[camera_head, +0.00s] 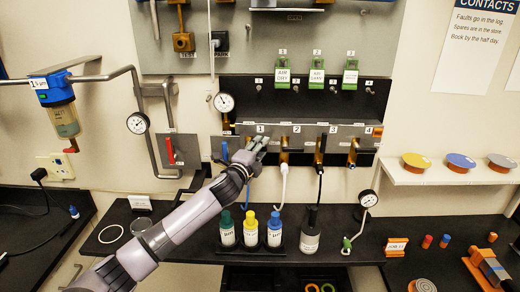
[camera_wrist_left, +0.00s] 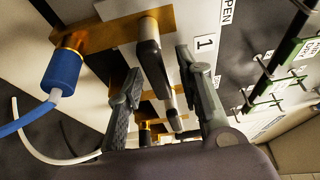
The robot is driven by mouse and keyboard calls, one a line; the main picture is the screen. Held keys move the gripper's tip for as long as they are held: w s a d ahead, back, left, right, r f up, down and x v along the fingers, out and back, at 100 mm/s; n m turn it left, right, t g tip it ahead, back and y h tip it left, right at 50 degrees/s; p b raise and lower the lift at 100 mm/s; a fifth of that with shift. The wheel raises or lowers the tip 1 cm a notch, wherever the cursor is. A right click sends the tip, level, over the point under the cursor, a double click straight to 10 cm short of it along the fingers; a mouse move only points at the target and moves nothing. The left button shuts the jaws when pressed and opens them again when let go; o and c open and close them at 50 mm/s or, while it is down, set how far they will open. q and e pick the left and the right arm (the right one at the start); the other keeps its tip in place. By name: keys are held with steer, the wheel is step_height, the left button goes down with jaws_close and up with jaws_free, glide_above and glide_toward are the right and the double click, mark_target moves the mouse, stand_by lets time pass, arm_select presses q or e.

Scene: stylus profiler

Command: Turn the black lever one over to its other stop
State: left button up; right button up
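In the left wrist view a dark lever (camera_wrist_left: 152,62) hangs from a brass valve body beside the panel label 1. My left gripper (camera_wrist_left: 160,100) is open, with one finger on each side of this lever. A gap shows between the lever and each finger. In the head view the left gripper (camera_head: 258,143) is at the valve under label 1 and hides most of it. The word OPEN (camera_wrist_left: 227,12) shows on the panel near the lever. My right gripper is not in view.
A blue fitting (camera_wrist_left: 62,72) with a blue hose is close to the left finger. Valve 2 (camera_head: 284,150), valve 3 (camera_head: 320,148) and valve 4 (camera_head: 353,150) stand to the right. Capped bottles (camera_head: 250,230) stand on the bench below. A gauge (camera_head: 224,102) is above left.

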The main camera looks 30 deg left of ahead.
arm_select(q)
jaws_close()
stand_by(0.3)
